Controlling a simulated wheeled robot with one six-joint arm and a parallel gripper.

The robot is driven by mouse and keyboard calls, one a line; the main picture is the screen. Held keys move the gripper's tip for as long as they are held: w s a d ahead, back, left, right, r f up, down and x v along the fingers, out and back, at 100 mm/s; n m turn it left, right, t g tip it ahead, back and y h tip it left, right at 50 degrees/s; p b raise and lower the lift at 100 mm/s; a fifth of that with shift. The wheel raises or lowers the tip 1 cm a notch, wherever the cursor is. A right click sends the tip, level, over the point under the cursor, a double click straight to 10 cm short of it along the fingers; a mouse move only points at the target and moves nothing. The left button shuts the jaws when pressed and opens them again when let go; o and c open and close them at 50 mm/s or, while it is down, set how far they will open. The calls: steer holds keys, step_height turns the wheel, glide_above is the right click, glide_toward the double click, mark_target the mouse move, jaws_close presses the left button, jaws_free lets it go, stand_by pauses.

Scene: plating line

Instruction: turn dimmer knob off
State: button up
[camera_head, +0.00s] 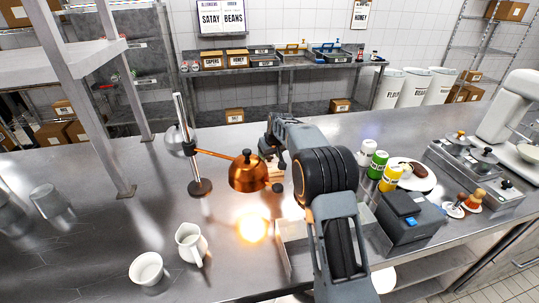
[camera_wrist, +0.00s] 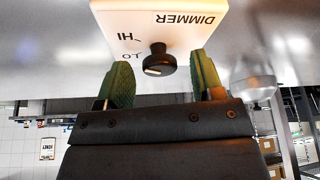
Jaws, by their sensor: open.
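The dimmer box (camera_wrist: 172,22) is white and appears upside down in the wrist view, with DIMMER, HI and LO lettering. Its black knob (camera_wrist: 157,58) has a pale pointer mark at its lower edge in the picture. My gripper (camera_wrist: 163,72) is open, its green-padded fingers on either side of the knob; I cannot tell whether either touches it. The copper heat lamp (camera_head: 248,174) hangs from an arm on a metal stand, with a bright warm glow on the counter below it. In the head view, my arm hides most of the dimmer area.
A white pitcher (camera_head: 191,243) and a white cup (camera_head: 147,269) stand at the front left. Green and yellow bottles (camera_head: 376,165), a plate (camera_head: 424,178) and a dark printer-like box (camera_head: 407,214) stand right of my arm. The counter left of the lamp stand is mostly clear.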

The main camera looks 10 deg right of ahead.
steer(key=c, duration=0.9)
